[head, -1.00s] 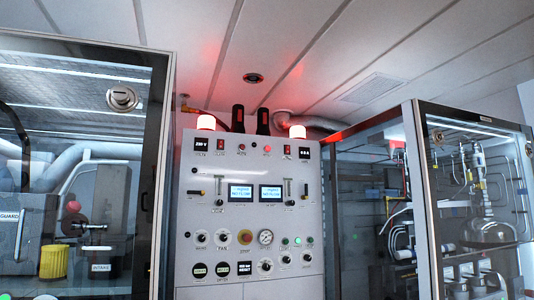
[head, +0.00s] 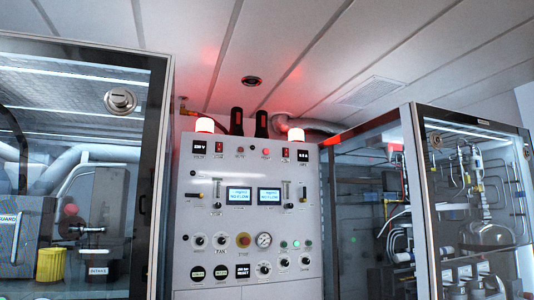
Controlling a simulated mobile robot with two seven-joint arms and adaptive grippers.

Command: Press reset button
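A grey control panel (head: 250,222) stands upright in the middle of the head view. Low on it is a black square (head: 242,271) with white lettering that seems to include "RESET"; the rest is too small to read surely. A small red round one (head: 266,152) is near the top. Two screens, left (head: 239,196) and right (head: 269,196), appear to read "NO FLOW". Neither gripper is in view.
Glass-fronted cabinets stand at left (head: 120,102) and right (head: 427,220), close beside the panel.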

